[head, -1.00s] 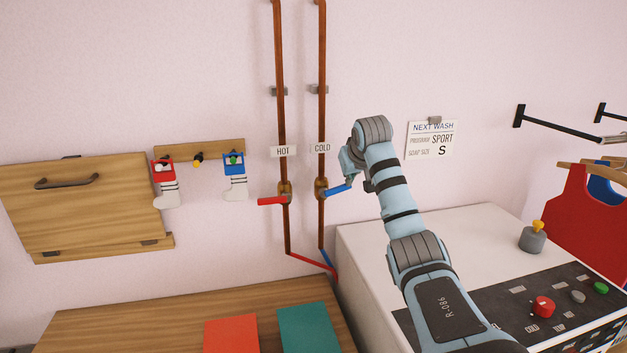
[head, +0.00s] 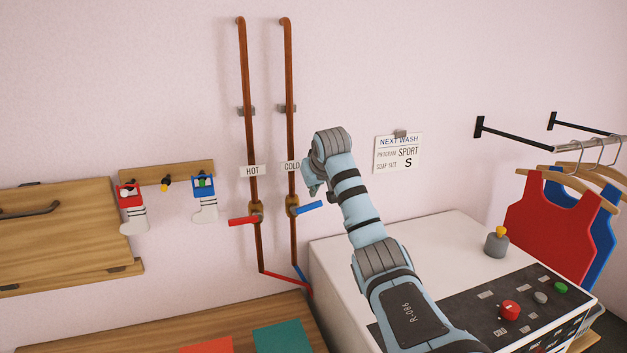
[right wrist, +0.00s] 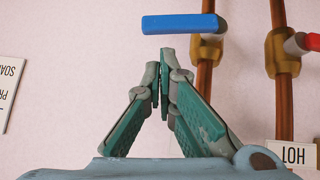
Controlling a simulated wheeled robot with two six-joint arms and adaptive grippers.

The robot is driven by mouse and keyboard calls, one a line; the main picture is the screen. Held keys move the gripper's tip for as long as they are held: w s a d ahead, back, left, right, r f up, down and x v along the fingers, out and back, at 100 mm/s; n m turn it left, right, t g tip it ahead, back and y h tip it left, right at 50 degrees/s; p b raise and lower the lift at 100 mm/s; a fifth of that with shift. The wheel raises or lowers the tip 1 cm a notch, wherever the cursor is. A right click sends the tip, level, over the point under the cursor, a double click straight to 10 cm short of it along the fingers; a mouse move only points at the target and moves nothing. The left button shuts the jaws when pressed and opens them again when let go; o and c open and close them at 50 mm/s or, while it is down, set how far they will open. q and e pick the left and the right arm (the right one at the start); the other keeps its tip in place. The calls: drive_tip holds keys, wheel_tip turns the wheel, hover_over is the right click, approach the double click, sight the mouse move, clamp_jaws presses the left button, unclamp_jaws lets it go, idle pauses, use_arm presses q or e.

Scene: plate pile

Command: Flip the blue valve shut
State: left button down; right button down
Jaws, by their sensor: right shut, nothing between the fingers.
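The blue valve handle (head: 309,207) sticks out to the right from the brass body (head: 292,205) on the COLD pipe (head: 291,110), roughly level and across the pipe. My right gripper (head: 309,190) is shut and empty, just above the handle in the head view. In the right wrist view, which is upside down, the blue handle (right wrist: 184,24) lies crosswise just beyond the shut fingertips (right wrist: 168,58), with a small gap in the picture. I cannot tell the depth between them. My left gripper is not in view.
The red valve handle (head: 243,221) on the HOT pipe (head: 247,130) points left, close by. The white washer (head: 430,240) stands below right. Wall hooks with socks (head: 205,200) are at left. Wall around the COLD valve's right side is clear.

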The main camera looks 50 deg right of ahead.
drive_tip(key=w+r+p+v, duration=0.1)
drive_tip(key=w+v, duration=0.1)
drive_tip(key=v, duration=1)
drive_tip(key=shift+s+r, duration=0.25)
drive_tip(key=shift+r, duration=0.4)
drive_tip(key=shift+a, duration=0.1)
